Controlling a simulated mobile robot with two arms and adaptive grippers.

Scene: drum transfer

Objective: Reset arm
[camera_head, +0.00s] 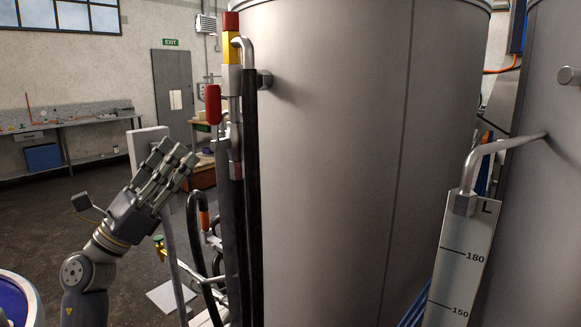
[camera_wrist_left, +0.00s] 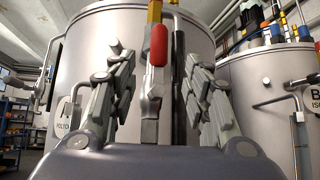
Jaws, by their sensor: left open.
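My left gripper (camera_head: 171,160) is raised at the left of the head view, with its fingers pointing up and slightly right. It is open, and no object shows between its fingers. In the left wrist view its two finger groups (camera_wrist_left: 160,75) stand apart, with a red valve handle (camera_wrist_left: 159,45) seen between them, beyond the palm. In the head view the red handle (camera_head: 213,104) hangs on the pipe right of the gripper, apart from it. My right gripper is not in view.
A large grey tank (camera_head: 350,150) fills the middle, with pipes and hoses (camera_head: 250,190) along its left side. A level gauge (camera_head: 462,260) stands at right. A blue-lined drum rim (camera_head: 14,285) shows at bottom left. Open floor (camera_head: 50,225) lies behind my arm.

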